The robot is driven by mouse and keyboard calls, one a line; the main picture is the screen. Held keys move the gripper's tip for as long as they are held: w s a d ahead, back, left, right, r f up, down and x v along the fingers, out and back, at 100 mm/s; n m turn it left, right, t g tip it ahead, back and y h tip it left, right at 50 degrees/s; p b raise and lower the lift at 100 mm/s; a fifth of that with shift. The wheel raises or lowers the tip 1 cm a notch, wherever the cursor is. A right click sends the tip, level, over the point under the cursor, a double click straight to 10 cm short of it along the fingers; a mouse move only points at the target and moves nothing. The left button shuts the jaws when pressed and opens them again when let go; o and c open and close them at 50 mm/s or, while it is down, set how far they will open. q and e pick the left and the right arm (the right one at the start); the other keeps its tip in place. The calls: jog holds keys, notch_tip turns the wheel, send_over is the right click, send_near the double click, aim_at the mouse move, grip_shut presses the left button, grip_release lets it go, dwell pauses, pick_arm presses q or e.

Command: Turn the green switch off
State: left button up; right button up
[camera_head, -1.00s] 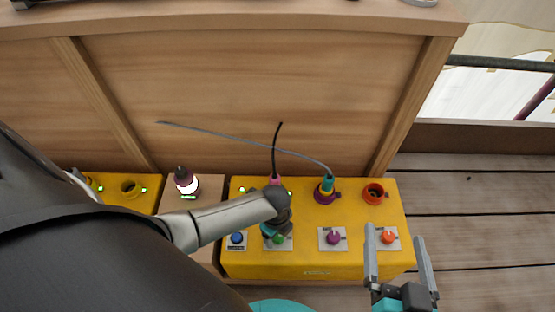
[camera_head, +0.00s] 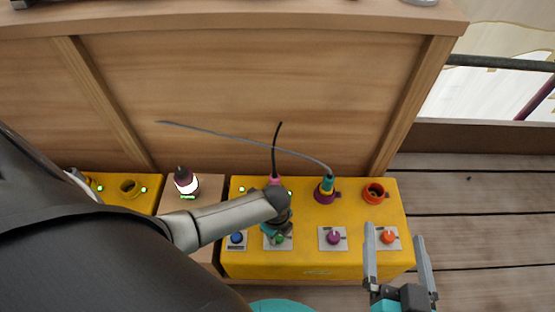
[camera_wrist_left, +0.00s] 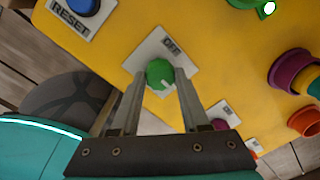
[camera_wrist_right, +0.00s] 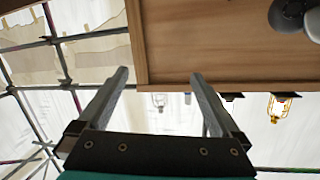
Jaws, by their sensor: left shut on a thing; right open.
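The green switch (camera_head: 280,239) is a round knob on a white plate in the front row of the yellow panel (camera_head: 300,262). In the left wrist view the green knob (camera_wrist_left: 160,73) has a pale mark at its lower edge, and the word OFF shows on its plate above it. My left gripper (camera_wrist_left: 157,78) is shut on the green knob, one finger on each side. In the head view its wrist partly hides the switch. My right gripper (camera_head: 396,236) is open and empty at the panel's front right; its wrist view shows nothing between the fingers.
A blue RESET button (camera_head: 237,238) is left of the green switch. A purple knob (camera_head: 334,238) and an orange knob (camera_head: 388,237) are to its right. Behind stand a purple-teal plug (camera_head: 325,190) with a cable and an orange socket (camera_head: 374,193). A wooden wall (camera_head: 240,90) rises behind.

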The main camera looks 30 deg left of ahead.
pick_arm(q)
grip_shut()
